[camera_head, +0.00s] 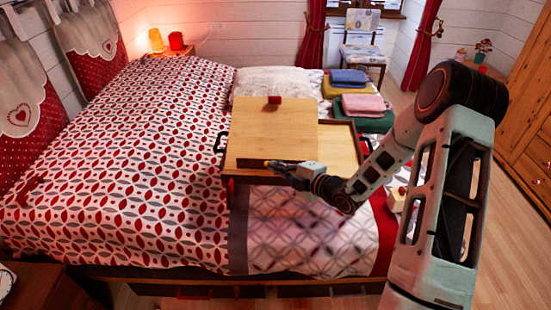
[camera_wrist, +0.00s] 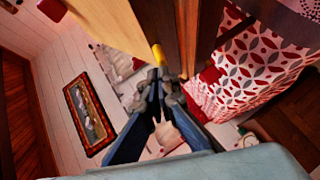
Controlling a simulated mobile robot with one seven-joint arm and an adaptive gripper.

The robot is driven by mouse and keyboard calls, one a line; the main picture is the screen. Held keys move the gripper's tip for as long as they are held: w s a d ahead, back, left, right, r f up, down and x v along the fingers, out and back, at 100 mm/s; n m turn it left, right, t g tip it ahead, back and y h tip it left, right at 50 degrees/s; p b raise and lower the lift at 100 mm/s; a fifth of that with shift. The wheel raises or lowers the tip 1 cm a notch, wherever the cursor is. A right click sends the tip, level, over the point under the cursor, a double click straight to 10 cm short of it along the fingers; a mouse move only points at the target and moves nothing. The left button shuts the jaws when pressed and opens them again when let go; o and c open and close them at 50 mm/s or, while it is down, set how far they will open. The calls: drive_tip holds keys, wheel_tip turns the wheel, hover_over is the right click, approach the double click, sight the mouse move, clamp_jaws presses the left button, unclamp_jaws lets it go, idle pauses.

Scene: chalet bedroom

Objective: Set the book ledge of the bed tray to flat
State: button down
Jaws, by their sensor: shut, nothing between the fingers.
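The bed tray (camera_head: 345,152) is a light wooden tray with dark rims, standing on the bed. In the wrist view my gripper's shut fingers (camera_wrist: 162,78) point at wooden panels (camera_wrist: 155,30), with a small yellow part beside the tips.
The bed (camera_head: 130,150) with a red-patterned cover surrounds the tray. A white pillow (camera_head: 270,83) lies behind it. Folded cloths (camera_head: 360,104) lie behind and to the right. A dark handle (camera_head: 220,142) sticks out at the tray's left side.

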drive_tip(key=w+p, duration=0.1)
drive_tip(key=p, duration=0.1)
drive_tip(key=w+r+g+p, duration=0.1)
drive_tip(key=p, duration=0.1)
drive_tip(key=w+m+p, duration=0.1)
drive_tip(key=p, duration=0.1)
drive_tip(key=shift+d+r+g, duration=0.2)
drive_tip(key=shift+r+g, duration=0.1)
drive_tip(key=shift+r, duration=0.05)
drive_tip(key=shift+f, duration=0.1)
drive_tip(key=shift+r+p, duration=0.85)
